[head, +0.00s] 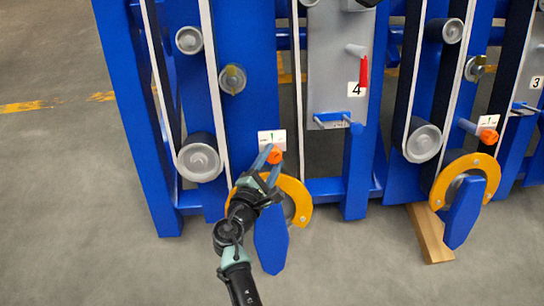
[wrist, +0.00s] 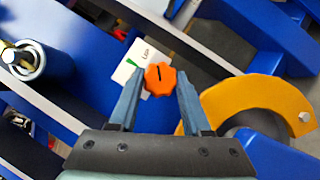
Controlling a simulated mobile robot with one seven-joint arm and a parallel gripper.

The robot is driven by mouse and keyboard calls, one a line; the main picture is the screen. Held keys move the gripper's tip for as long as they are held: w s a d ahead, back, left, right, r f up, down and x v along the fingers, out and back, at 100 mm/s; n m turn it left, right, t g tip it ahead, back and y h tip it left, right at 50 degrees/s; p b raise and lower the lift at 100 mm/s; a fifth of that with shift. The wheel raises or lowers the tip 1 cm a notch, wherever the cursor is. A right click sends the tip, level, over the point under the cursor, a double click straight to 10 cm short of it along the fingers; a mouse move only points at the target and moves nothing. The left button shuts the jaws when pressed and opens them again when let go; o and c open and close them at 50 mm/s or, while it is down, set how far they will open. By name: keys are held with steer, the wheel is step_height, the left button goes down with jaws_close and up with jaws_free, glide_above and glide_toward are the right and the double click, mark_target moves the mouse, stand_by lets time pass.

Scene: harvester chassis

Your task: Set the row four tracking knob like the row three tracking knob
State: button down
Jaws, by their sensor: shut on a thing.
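The row four tracking knob (head: 276,156) is orange and sits below a white label card (head: 271,139) with a green mark, left of the "4" panel. My gripper (head: 268,162) is shut on this knob, one finger on each side. In the wrist view the knob (wrist: 160,78) shows a dark pointer line, roughly upright in the picture, and the label (wrist: 133,66) lies up and left of it. The row three tracking knob (head: 488,136) is orange too, at the right, below its own card (head: 489,121). Its pointer is too small to read.
A yellow curved guard (head: 294,196) with a blue plate (head: 271,240) stands just below and right of my gripper. A similar guard (head: 486,168) is under the row three knob. A red lever (head: 364,72) is on the "4" panel.

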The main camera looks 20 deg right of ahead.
stand_by(0.3)
steer(key=shift+c, duration=1.8)
jaws_free()
steer(key=shift+a, duration=0.1)
steer(key=shift+s+a+r+p, duration=0.2)
steer(key=shift+s+p, duration=0.1)
steer(key=p+v, duration=0.4)
steer(key=v, duration=0.8)
steer(key=shift+p, duration=0.3)
